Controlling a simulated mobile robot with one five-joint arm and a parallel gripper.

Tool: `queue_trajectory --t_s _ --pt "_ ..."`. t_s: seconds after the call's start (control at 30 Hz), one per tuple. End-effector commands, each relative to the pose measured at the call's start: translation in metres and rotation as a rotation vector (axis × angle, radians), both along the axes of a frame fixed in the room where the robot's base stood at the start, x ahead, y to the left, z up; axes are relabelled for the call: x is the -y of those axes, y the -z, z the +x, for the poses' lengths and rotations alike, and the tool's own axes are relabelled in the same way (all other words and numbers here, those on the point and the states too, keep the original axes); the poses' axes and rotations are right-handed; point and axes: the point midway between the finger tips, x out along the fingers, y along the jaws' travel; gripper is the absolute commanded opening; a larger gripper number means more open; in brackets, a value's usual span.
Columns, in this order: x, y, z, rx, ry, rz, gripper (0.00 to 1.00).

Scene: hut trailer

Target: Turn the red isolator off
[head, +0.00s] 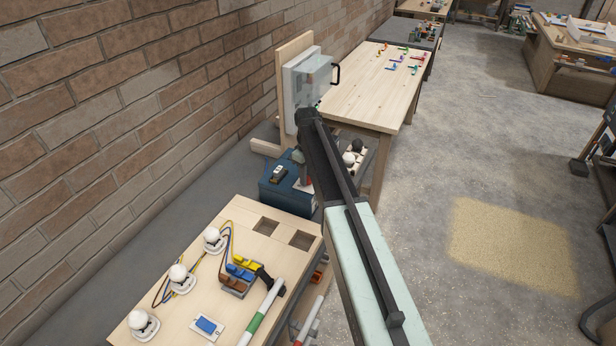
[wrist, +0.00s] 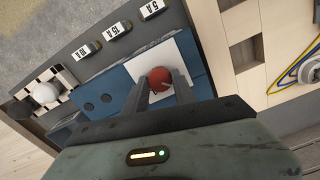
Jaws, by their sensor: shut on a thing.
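The red isolator (wrist: 160,75) shows in the wrist view as a round red knob in front of a white plate (wrist: 180,52) on a blue box face (wrist: 118,88). My gripper (wrist: 161,86) has one finger on each side of the knob and is shut on it. The fingers hide the knob's sides, so its exact turn angle cannot be told. In the head view the blue box (head: 278,192) stands low beyond the near bench, and my arm covers much of it and the knob.
In the wrist view, labelled fuse blocks (wrist: 117,29) line up beside the box, with a white ball-like fitting (wrist: 46,92) at left. In the head view, the near wooden bench (head: 190,262) and far table (head: 372,88) flank the box. Open floor (head: 450,150) lies right.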

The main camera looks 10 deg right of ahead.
Motion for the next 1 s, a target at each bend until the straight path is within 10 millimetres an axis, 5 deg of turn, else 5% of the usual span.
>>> queue_trajectory --t_s 0.27,0.3,0.4,0.77,1.0 --pt "-0.001 0.0 -0.003 -0.007 -0.002 0.001 0.0" --pt "-0.001 0.0 -0.003 -0.007 -0.001 0.001 0.34" --pt "-0.001 0.0 -0.002 -0.006 -0.001 0.001 0.53" --pt "0.0 -0.004 -0.001 -0.003 0.0 0.0 0.53" --pt "0.0 -0.039 -0.001 -0.003 0.0 0.0 0.53"
